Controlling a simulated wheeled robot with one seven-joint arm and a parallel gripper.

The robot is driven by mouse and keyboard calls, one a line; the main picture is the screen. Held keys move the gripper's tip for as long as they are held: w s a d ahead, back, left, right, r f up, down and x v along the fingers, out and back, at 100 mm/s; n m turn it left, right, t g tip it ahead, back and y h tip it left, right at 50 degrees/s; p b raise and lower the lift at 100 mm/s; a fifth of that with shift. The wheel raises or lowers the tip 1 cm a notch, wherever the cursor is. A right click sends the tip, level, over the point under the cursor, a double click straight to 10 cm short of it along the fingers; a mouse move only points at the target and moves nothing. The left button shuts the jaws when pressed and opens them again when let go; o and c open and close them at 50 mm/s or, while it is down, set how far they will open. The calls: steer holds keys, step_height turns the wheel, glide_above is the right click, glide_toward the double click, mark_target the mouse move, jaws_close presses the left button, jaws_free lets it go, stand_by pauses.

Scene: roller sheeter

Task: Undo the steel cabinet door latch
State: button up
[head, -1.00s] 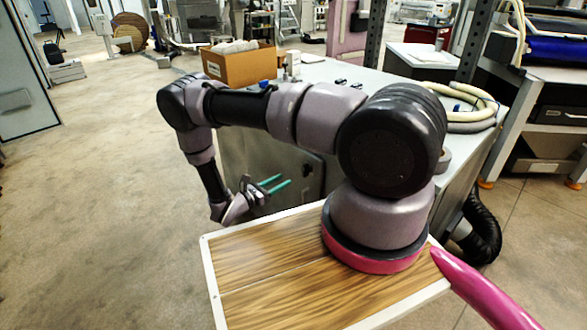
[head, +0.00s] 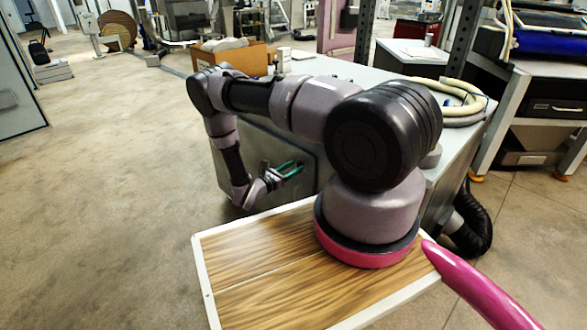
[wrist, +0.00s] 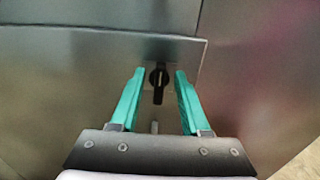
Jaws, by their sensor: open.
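The steel cabinet door (wrist: 60,90) fills much of the wrist view, and it also shows beyond my arm in the head view (head: 258,148). Its latch (wrist: 158,78) is a small dark knob with a handle pointing down, near the door's upper right corner. My gripper (wrist: 157,72) is open, with its two green fingers on either side of the latch in the picture. I cannot tell whether the fingers touch the door. In the head view my gripper (head: 289,169) is close to the door front, and the latch is hidden there.
The cabinet top (head: 340,75) carries a cardboard box (head: 235,58) and a coiled hose (head: 462,105). A black flexible duct (head: 470,225) stands at the cabinet's right. The floor (head: 110,170) to the left is open.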

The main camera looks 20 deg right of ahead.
jaws_close()
steer(key=shift+s+d+f+m, duration=0.1)
steer(key=shift+s+f+m, duration=0.15)
steer(key=shift+m, duration=2.75)
steer(key=shift+s+d+f+m, duration=0.1)
steer(key=shift+s+f+m, duration=0.1)
steer(key=shift+m, duration=2.8)
steer(key=shift+s+f+m, duration=0.25)
steer(key=shift+m, duration=2.75)
